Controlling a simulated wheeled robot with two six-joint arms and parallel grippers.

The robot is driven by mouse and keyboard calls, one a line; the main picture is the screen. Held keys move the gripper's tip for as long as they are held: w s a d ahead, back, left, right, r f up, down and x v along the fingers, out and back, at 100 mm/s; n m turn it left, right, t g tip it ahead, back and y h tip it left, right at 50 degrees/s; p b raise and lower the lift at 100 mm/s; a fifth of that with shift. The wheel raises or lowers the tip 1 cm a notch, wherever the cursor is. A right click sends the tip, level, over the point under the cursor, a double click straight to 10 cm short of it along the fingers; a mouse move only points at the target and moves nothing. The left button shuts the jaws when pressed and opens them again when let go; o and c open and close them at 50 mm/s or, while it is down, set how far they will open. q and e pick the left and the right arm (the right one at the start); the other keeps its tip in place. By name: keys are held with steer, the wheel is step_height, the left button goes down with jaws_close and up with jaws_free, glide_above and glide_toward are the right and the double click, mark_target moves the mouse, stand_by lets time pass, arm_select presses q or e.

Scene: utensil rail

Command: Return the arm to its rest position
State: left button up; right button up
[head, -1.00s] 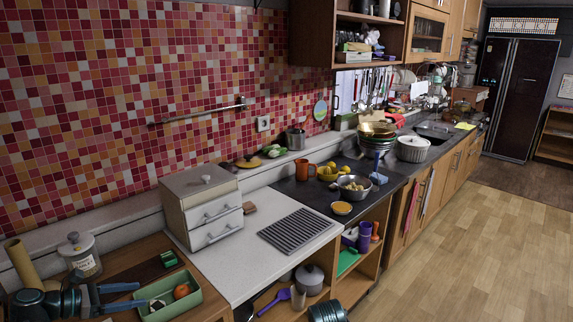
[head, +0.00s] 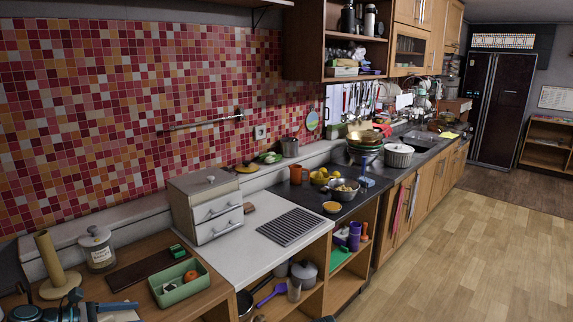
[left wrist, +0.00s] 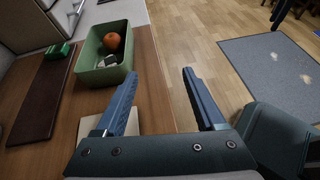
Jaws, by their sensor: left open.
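My left gripper (head: 88,310) is at the lower left corner of the head view, low beside the near end of the wooden counter. In the left wrist view the left gripper (left wrist: 158,74) has its two blue fingers wide apart with nothing between them. A green tray (left wrist: 106,78) holding an orange fruit (left wrist: 112,40) is ahead and left of the fingers; the tray (head: 180,297) also shows in the head view. My right gripper cannot be made out in either view.
The wall rail (head: 205,121) is bare. A paper-towel stand (head: 50,258), a lidded jar (head: 98,250) and a dark board (head: 140,270) are on the wooden counter. A drawer box (head: 207,206) stands behind. The wooden floor (head: 440,260) at the right is open; a grey mat (left wrist: 275,72) lies on it.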

arm_select(q)
steer(key=d+f+m+g+y+p, duration=0.1)
steer(key=d+f+m+g, duration=0.2)
steer(key=d, duration=0.5)
steer(key=d+f+m+g+y+p, duration=0.1)
steer(key=d+m+g, duration=0.1)
steer(key=d+m, duration=0.45)
steer(key=d+f+m+g+y, duration=0.1)
steer(key=d+f+m+g, duration=0.2)
steer(key=d, duration=0.5)
steer(key=s+d+m+y+p, duration=0.1)
steer(key=s+d+m+y, duration=0.3)
steer(key=d+m, duration=0.3)
steer(key=s+d+m+y+p, duration=0.1)
steer(key=s+d+m+y, duration=0.3)
steer(key=d+m, duration=0.4)
steer(key=shift+s+f+m+g+p, duration=0.2)
steer(key=shift+f+m+g+p, duration=0.2)
steer(key=shift+m, duration=0.75)
